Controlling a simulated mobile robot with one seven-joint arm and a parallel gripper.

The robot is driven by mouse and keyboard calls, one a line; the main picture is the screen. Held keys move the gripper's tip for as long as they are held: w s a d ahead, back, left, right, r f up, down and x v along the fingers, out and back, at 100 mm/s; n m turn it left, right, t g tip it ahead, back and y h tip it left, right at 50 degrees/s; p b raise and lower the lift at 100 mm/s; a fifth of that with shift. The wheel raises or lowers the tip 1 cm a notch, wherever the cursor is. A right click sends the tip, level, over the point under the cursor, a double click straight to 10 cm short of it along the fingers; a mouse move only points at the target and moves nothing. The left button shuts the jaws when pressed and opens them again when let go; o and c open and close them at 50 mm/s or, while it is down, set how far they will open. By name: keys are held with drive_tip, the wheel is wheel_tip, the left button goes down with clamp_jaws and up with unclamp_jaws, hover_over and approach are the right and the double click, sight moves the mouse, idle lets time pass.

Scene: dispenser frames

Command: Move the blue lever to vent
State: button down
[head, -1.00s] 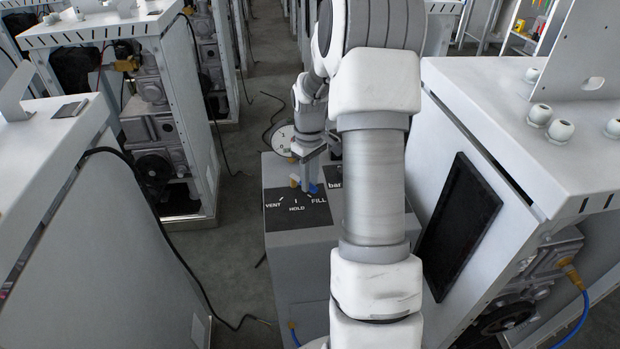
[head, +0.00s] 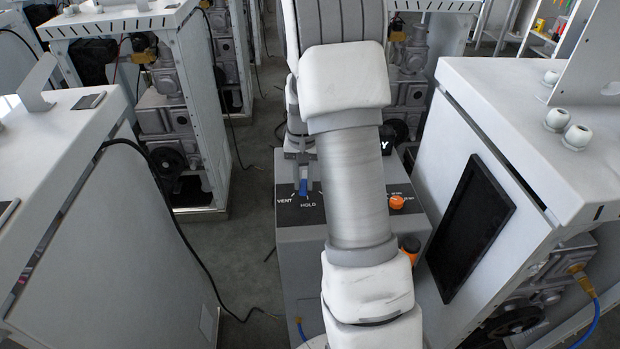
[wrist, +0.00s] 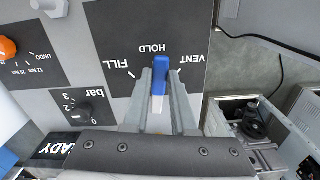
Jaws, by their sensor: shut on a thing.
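The blue lever (wrist: 160,70) stands on a black panel (wrist: 126,20) marked FILL, HOLD and VENT. My gripper (wrist: 161,78) has one finger on each side of the lever and is shut on it. In the wrist view the blue tip is near the HOLD label, a little toward VENT. In the head view the lever (head: 303,187) stands just above HOLD, with VENT to its left. My arm hides the FILL side there.
An orange knob (head: 396,202) is on the same grey box, right of my arm. A pressure dial marked bar (wrist: 84,108) is beside the panel. White cabinets (head: 520,130) stand on both sides. Open floor (head: 245,240) lies left of the box.

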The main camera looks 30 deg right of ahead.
drive_tip(key=m, duration=0.1)
drive_tip(key=w+a+m+p, duration=0.1)
drive_tip(key=m, duration=0.1)
drive_tip(key=shift+w+a+r+m, duration=0.1)
drive_tip(key=shift+w+a+m, duration=0.1)
drive_tip(key=shift+m, duration=0.1)
drive_tip(key=shift+w+a+m+p, duration=0.2)
drive_tip(key=shift+w+m, duration=0.1)
drive_tip(key=shift+m, duration=0.35)
drive_tip(key=shift+w+a+m+p, duration=0.15)
drive_tip(key=shift+w+m, duration=0.1)
drive_tip(key=shift+m, duration=0.4)
drive_tip(key=c, duration=0.7)
unclamp_jaws()
wheel_tip(320, 180, up, 17)
drive_tip(key=shift+r+p, duration=0.15)
drive_tip(key=shift+p, duration=0.65)
